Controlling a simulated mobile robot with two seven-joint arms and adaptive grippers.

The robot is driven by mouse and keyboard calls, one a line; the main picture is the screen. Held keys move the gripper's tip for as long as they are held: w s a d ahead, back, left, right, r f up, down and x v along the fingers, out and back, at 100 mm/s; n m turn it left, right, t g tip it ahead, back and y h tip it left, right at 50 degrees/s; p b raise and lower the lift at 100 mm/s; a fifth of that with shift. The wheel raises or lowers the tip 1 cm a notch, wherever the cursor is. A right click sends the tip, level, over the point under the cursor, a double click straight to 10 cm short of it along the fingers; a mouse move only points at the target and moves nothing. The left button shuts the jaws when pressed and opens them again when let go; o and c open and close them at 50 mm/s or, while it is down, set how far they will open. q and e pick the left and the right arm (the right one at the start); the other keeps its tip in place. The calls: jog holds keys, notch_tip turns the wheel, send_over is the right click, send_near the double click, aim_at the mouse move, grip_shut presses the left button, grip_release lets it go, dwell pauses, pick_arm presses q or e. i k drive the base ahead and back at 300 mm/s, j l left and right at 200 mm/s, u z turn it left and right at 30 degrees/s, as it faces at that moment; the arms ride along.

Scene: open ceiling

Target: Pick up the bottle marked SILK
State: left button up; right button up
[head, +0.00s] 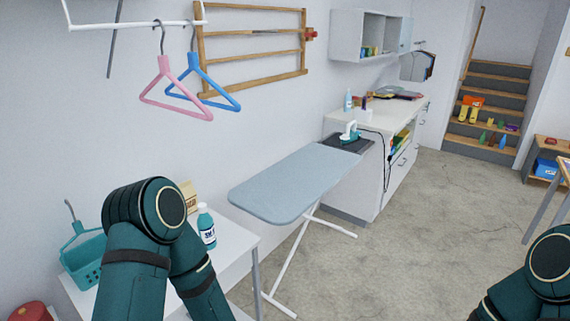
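A teal bottle with a white cap (206,226) stands upright on a white table (236,243) at the lower left. Its pale label bears dark letters too small to read for certain. My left arm stands just left of the bottle and covers part of the table. My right arm shows at the lower right edge. Neither gripper is in view. Another small, light-blue bottle (348,101) stands on the far white cabinet; no marking on it can be read.
A teal basket (84,260) and a tan box (189,194) are on the table near my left arm. An ironing board (290,185) stands to the right. Pink (165,90) and blue (203,88) hangers hang above. Open floor (400,250) lies at right.

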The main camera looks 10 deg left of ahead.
aim_at(205, 222)
jog(key=u, duration=1.05)
jog(key=i+l, duration=0.05)
